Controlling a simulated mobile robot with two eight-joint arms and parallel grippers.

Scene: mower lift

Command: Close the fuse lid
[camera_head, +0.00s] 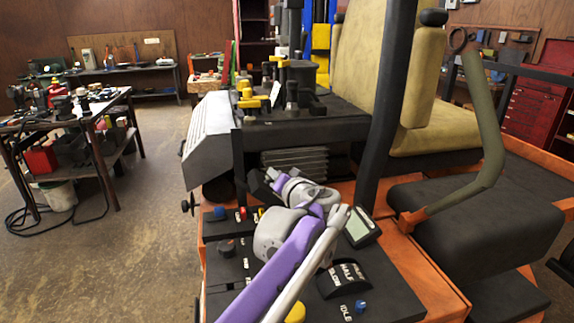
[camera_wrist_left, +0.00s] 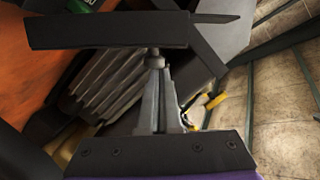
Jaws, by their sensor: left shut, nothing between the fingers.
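My left gripper (camera_head: 262,184) reaches over the mower's control deck, next to the grey ribbed block under the black console. In the left wrist view its grey fingers (camera_wrist_left: 155,62) are together with nothing between them. A flat dark panel (camera_wrist_left: 105,31) lies across the view right at the fingertips; it may be the fuse lid, but I cannot tell for sure, nor whether the fingers touch it. In the head view my arm and gripper hide that area, and no fuse lid can be made out. My right gripper is not in view.
The ribbed block (camera_head: 295,163) sits close behind the gripper. The control deck holds knobs and a small screen (camera_head: 360,226). The black console (camera_head: 330,125) with yellow levers rises above. A black post (camera_head: 386,105) stands to the right. Open floor (camera_head: 120,250) lies left.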

